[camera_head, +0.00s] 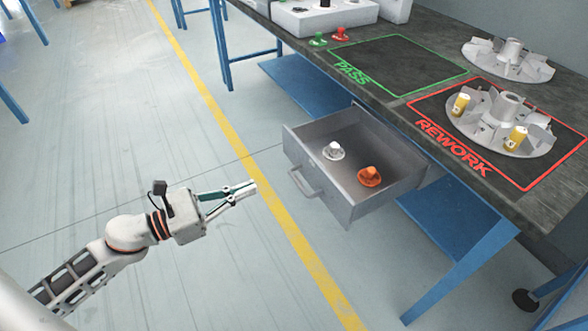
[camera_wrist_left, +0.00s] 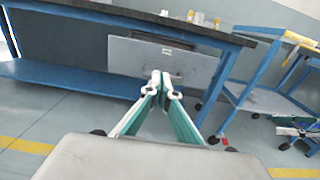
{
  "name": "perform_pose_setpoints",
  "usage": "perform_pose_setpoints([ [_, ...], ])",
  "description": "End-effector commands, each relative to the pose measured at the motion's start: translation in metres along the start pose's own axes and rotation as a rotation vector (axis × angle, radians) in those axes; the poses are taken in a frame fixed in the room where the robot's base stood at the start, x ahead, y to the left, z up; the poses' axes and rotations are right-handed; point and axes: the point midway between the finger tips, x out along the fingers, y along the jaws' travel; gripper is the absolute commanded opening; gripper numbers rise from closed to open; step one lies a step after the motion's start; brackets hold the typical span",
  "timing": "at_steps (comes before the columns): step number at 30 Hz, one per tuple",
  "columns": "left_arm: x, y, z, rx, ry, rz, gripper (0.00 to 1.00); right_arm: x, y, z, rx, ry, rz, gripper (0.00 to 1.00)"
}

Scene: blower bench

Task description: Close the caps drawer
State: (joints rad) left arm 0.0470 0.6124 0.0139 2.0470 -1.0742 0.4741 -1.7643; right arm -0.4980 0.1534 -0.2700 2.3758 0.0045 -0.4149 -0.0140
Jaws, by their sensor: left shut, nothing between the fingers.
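The caps drawer (camera_head: 340,203) is a grey metal drawer pulled out from under the bench. A white cap (camera_head: 333,151) and an orange cap (camera_head: 370,177) lie inside it. Its bar handle (camera_head: 306,182) is on the front panel. My left gripper (camera_head: 253,187) is shut and empty, to the left of the handle with a gap between them. In the left wrist view, the drawer front (camera_wrist_left: 170,62) lies ahead of the shut fingertips (camera_wrist_left: 161,77), which overlap its lower edge in the picture. My right gripper is out of view.
The dark bench top (camera_head: 440,33) carries a green PASS area (camera_head: 395,60) and a red REWORK area (camera_head: 430,120). A bladed impeller (camera_head: 500,130) with yellow-and-white pieces stands in REWORK; another impeller (camera_head: 508,62) stands behind. A blue bench leg (camera_head: 455,270) is right of the drawer.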

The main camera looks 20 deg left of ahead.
Motion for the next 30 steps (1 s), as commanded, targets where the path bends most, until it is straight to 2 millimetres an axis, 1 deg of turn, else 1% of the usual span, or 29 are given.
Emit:
perform_pose_setpoints([
  [2, 0.01, 0.001, 0.004, 0.002, -0.006, -0.001, 0.0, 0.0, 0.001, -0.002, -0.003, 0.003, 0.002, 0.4],
  [15, 0.085, 0.002, 0.006, 0.0, -0.007, 0.002, 0.0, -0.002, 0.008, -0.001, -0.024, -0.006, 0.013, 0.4],
  [21, 0.115, 0.001, 0.005, -0.002, -0.005, 0.002, 0.0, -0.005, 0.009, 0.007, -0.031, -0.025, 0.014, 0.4],
  [25, 0.127, 0.001, 0.003, -0.004, -0.003, 0.002, 0.0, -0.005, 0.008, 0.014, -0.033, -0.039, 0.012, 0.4],
  [30, 0.133, 0.0, 0.002, -0.004, -0.002, 0.002, 0.0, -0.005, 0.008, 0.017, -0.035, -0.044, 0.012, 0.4],
])
